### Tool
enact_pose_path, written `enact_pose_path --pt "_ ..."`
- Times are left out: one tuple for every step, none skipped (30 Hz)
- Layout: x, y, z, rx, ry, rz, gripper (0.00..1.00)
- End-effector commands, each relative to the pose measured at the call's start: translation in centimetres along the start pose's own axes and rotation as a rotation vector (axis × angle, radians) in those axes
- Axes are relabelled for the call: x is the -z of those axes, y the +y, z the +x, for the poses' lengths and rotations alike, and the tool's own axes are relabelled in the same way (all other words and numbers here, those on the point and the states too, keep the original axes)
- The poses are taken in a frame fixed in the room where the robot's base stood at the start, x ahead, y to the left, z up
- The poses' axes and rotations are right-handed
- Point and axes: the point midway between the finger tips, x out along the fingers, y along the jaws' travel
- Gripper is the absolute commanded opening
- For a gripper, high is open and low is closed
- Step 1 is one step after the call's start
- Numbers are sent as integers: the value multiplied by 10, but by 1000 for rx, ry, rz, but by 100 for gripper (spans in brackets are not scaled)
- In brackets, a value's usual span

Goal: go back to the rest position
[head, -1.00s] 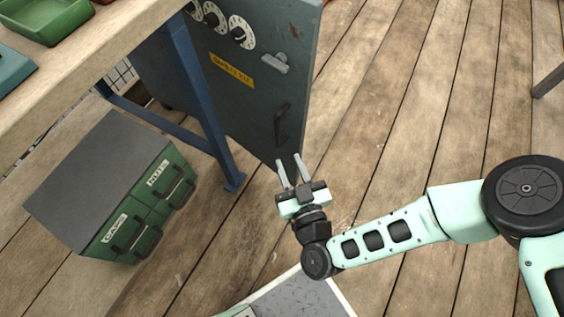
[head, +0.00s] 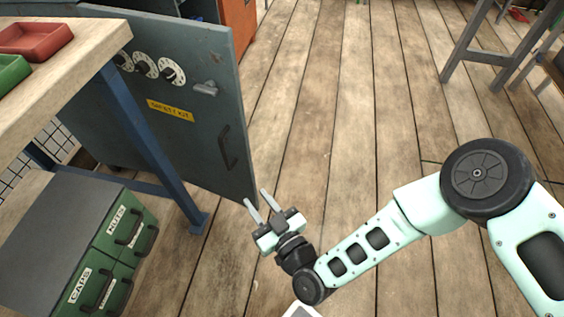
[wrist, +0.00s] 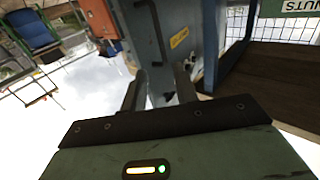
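My gripper (head: 257,206) is open, its two grey fingers apart with nothing between them. In the head view it is above the plank floor, near the lower right corner of the grey safety kit cabinet door (head: 190,120). I cannot tell whether a finger touches the door. The wrist view also shows my gripper (wrist: 160,92), with both fingers pointing toward the cabinet (wrist: 185,25). My arm reaches in from the right, bent at the elbow.
A workbench (head: 75,70) with a red tray (head: 35,40) and a green tray (head: 10,72) stands at left. Below it is a drawer box (head: 50,235) labelled NUTS and CAPS. The plank floor (head: 340,110) is clear in the middle. A table leg (head: 465,45) stands at upper right.

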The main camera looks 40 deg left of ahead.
Motion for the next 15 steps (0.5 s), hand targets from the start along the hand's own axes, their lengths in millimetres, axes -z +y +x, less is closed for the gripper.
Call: enact_pose_path --pt "0 0 0 0 0 0 30" --pt "0 0 0 0 0 0 30" --pt "0 0 0 0 0 0 30" --pt "0 0 0 0 0 0 30" --pt "0 0 0 0 0 0 30" --pt "0 0 0 0 0 0 30" --pt "1 0 0 1 -1 0 30" --pt "2 1 1 4 -4 -1 30" --pt "6 3 3 12 -13 -3 30" --pt "9 5 5 20 -22 -5 30" --pt "13 7 7 31 -36 -8 30" --pt "20 11 10 48 -60 -10 30" --pt "26 15 12 62 -82 -13 30" --pt "32 19 14 77 -107 -16 30" --pt "40 26 15 95 -148 -20 30"
